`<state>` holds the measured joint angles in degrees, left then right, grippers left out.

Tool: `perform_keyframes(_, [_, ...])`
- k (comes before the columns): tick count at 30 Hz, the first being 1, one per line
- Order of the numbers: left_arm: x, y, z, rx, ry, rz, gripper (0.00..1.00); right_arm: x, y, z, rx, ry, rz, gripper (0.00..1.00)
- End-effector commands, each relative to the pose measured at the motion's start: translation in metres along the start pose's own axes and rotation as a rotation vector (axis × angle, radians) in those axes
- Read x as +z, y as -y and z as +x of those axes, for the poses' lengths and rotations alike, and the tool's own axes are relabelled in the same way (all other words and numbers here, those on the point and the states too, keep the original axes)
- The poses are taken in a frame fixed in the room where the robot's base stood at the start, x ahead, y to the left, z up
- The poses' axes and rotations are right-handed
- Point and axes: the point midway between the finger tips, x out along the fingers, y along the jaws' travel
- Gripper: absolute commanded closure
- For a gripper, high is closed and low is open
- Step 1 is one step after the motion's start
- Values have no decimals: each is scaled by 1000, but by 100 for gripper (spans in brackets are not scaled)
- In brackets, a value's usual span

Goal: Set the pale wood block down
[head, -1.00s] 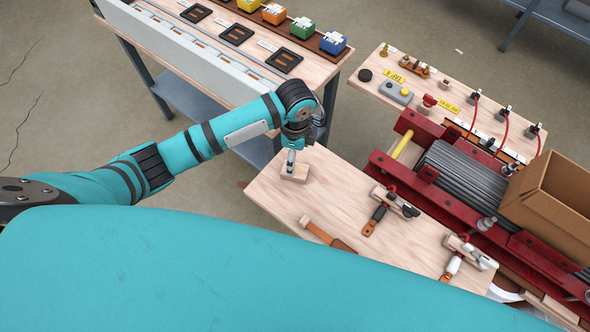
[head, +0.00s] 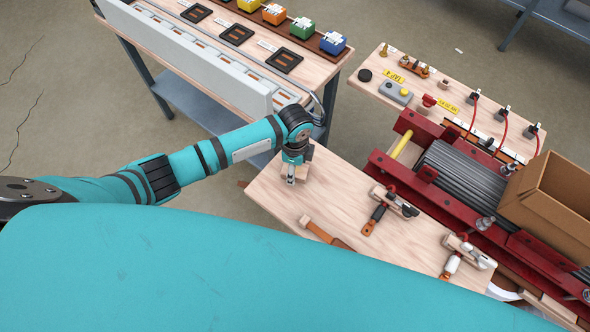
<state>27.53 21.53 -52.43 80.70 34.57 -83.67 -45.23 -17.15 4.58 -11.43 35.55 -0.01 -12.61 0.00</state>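The pale wood block (head: 302,173) is at the far left corner of the light wood bench (head: 345,196). My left gripper (head: 291,178) points down right at the block and covers part of it. The fingers look small and overlap the block, so I cannot tell whether they are shut on it or apart from it. I also cannot tell whether the block's underside touches the bench. My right gripper is not in view.
A red metal frame (head: 400,178) with dark rods stands to the right, with an open cardboard box (head: 552,203).

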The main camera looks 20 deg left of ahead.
Motion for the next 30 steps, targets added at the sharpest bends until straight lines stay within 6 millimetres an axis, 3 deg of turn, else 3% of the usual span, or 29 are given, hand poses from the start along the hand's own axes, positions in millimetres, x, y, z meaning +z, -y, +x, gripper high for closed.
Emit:
perform_keyframes(2, [0,0,0,0,0,0,51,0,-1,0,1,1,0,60])
perform_keyframes(11, [0,0,0,0,0,-1,90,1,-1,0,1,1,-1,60])
perform_keyframes(20, [0,1,-10,-1,-1,-1,92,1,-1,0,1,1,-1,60])
perform_keyframes(30, [0,1,-75,-3,-1,1,92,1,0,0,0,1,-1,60])
